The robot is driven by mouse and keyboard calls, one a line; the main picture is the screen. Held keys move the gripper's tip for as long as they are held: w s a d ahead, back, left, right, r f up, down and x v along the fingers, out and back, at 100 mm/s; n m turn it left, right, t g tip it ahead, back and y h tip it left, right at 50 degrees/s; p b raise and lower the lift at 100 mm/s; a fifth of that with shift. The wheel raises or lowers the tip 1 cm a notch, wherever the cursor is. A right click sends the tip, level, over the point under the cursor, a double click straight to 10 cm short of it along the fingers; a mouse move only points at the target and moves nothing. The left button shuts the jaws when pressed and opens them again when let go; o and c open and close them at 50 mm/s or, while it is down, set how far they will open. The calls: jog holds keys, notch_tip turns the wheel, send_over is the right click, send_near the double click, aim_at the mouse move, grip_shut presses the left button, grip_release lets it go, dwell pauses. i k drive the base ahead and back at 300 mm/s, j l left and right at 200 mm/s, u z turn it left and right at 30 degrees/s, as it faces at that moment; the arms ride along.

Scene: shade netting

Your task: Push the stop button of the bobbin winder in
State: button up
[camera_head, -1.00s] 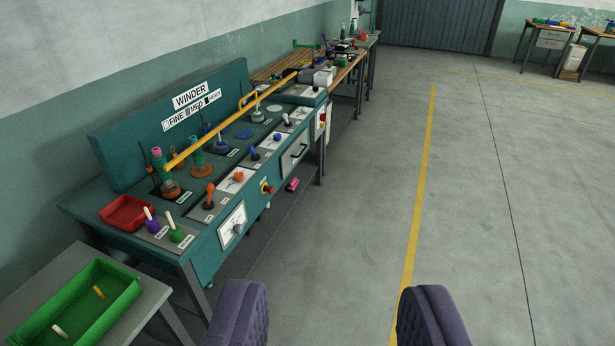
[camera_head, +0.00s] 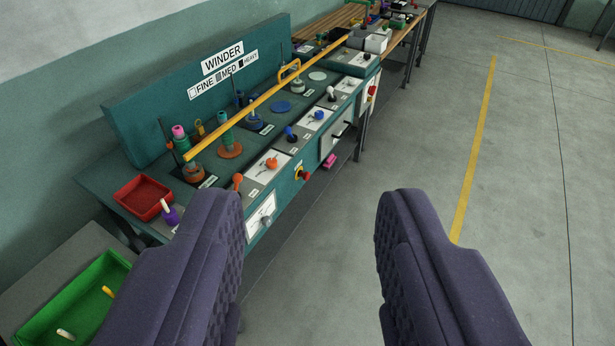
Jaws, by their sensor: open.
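The bobbin winder (camera_head: 115,185) is a teal bench with a back panel labelled WINDER (camera_head: 222,62). On its front face a red stop button (camera_head: 306,176) stands out from a yellow plate (camera_head: 298,173), right of a white dial (camera_head: 262,214). It is not covered. My gripper (camera_head: 308,225) is open and empty, with two purple padded fingers wide apart. It is in front of the winder, and the stop button appears between the fingers, higher in the picture and farther off. I cannot tell how far the button stands out.
A yellow bar (camera_head: 250,105) with a handle runs along above the winder's top. Levers, bobbins and a red tray (camera_head: 142,197) stand on it. A green bin (camera_head: 95,290) is at lower left. Floor at right is clear.

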aim_at(306, 176)
jog(key=i+l+u, duration=0.4)
jog(key=i+l, duration=0.55)
jog(key=i, duration=0.3)
jog(key=i+l+u, duration=0.4)
jog(key=i+l, duration=0.7)
jog(key=l, duration=0.2)
